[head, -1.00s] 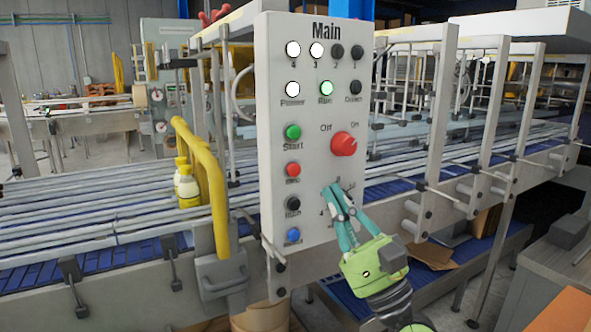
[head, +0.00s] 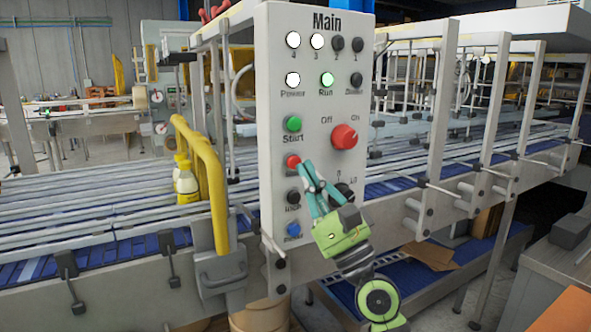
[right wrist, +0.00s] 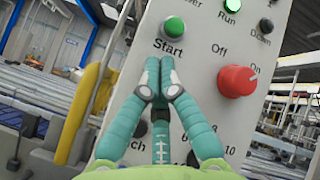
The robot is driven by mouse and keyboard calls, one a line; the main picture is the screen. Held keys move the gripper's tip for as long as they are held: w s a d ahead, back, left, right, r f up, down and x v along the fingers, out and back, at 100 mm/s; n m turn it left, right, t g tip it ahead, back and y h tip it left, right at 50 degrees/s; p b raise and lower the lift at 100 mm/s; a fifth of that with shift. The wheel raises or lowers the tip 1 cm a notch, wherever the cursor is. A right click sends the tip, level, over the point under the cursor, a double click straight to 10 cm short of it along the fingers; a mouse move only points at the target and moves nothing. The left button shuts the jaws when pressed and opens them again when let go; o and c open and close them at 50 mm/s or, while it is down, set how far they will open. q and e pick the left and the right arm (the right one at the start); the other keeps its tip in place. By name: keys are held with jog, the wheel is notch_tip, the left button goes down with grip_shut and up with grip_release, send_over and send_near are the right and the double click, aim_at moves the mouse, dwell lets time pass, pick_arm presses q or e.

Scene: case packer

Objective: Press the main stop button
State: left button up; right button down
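The Main panel (head: 315,100) is a white upright box with lamps, buttons and knobs. Its red stop button (head: 291,160) sits in the left column, below the green Start button (head: 293,123). My right gripper (head: 304,166) has its teal fingertips right at the red button's right edge. The fingers cover the button's label, and contact cannot be told. In the right wrist view the fingertips (right wrist: 158,63) are together and empty, just below the green Start button (right wrist: 174,27). The red button is hidden behind the fingers there. My left gripper is not in view.
A red Off/On knob (head: 344,136) is right of the buttons, and a black knob (head: 343,193) is partly behind my gripper. Black (head: 293,198) and blue (head: 293,229) buttons lie below. A yellow rail (head: 208,180) stands left of the panel. The Run lamp (head: 327,80) glows green.

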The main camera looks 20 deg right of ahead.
jog(key=shift+w, duration=0.55)
dwell(1.1)
jog(key=shift+w+b, duration=0.3)
jog(key=shift+w, duration=0.1)
jog(key=shift+w+b, duration=0.3)
jog(key=shift+w, duration=0.15)
dwell(0.6)
jog(key=shift+s, duration=0.15)
jog(key=shift+s+p, duration=0.5)
jog(key=shift+s, duration=0.25)
